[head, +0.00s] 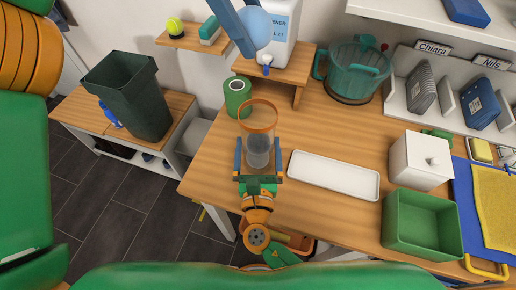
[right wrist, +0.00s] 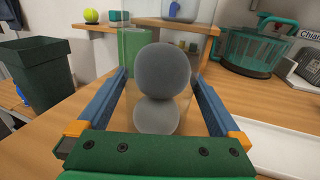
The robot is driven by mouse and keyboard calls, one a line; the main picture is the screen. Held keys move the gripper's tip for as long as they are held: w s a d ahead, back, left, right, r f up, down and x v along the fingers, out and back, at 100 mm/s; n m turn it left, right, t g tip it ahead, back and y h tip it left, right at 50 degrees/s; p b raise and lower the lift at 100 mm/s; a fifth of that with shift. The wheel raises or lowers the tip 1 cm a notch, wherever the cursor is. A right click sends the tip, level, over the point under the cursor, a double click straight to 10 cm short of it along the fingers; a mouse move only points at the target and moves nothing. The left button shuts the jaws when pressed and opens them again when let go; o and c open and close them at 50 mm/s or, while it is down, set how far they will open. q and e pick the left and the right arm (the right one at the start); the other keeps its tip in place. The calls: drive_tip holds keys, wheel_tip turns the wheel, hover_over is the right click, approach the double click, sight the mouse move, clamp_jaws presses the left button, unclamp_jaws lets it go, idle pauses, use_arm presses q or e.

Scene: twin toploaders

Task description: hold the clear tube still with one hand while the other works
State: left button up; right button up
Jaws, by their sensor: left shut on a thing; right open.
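The clear tube (head: 259,118) with an orange rim stands upright on the wooden table in the head view. Two grey balls (right wrist: 163,70) are stacked low in it, seen in the right wrist view. My right gripper (head: 258,158) is open, with its blue fingers on either side of the tube's lower part. Whether the fingers touch the wall cannot be told. My left gripper (head: 247,40) is at the top of the head view, in front of the white jug. It is shut on a pale blue ball (head: 258,28); the rest of that hand is out of frame.
A white tray (head: 334,174) lies right of the tube, with a white lidded box (head: 420,160) and a green bin (head: 422,222) beyond. A green roll (head: 237,98) stands behind the tube, a teal basket (head: 357,72) at the back. Bare table surrounds the tube's left side.

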drive_tip(key=c, duration=1.1)
use_arm(q)
wheel_tip(320, 180, down, 13)
use_arm(e)
drive_tip(key=shift+o, duration=0.2)
idle(0.5)
use_arm(q)
drive_tip(key=o, duration=1.3)
drive_tip(key=shift+o, duration=0.2)
drive_tip(key=v, duration=1.2)
use_arm(e)
drive_tip(key=o, duration=1.1)
drive_tip(key=shift+c, duration=0.2)
